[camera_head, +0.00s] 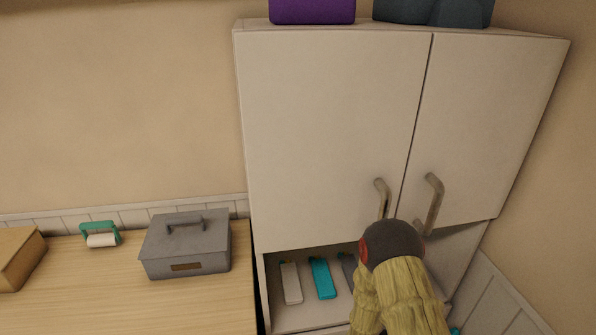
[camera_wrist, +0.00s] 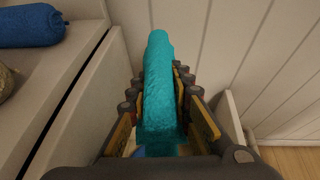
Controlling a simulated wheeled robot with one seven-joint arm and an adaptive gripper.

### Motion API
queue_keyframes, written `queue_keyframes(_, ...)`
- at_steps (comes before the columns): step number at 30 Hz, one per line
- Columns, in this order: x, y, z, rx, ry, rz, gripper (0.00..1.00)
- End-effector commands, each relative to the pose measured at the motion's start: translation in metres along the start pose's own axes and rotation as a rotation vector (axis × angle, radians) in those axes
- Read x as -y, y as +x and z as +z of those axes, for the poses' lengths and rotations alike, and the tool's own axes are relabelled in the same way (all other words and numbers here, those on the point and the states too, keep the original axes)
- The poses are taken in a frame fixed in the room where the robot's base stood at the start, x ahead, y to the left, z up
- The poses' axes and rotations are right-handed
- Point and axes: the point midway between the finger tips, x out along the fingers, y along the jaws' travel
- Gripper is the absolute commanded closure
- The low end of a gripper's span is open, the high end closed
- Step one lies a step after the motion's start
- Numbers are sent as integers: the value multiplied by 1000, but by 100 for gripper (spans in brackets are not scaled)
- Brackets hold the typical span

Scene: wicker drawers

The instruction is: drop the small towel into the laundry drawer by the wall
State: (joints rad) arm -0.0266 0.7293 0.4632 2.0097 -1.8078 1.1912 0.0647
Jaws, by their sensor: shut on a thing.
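My gripper (camera_wrist: 160,100) is shut on a rolled teal towel (camera_wrist: 160,85), which sticks out past the fingers in the wrist view. It is beside the white cabinet, close to the panelled wall. A pale upright edge (camera_wrist: 234,122) shows right of the fingers; I cannot tell whether it belongs to the laundry drawer. What lies under the towel is mostly hidden; a small white and blue patch shows between the fingers. In the head view my arm hides the gripper, and a bit of teal shows at the lower right edge.
The white cabinet (camera_head: 335,120) has an open lower shelf with a white item (camera_head: 291,283), a teal item (camera_head: 322,278) and a partly hidden grey one. A blue roll (camera_wrist: 30,26) lies on a pale surface at left. A grey box (camera_head: 186,245) stands on the wooden counter (camera_head: 120,295).

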Motion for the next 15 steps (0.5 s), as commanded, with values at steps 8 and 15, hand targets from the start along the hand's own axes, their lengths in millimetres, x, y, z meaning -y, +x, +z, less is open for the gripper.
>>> queue_keyframes(8,0,5,-12,0,0,-1,100)
queue_keyframes(15,0,16,-38,0,-2,0,100)
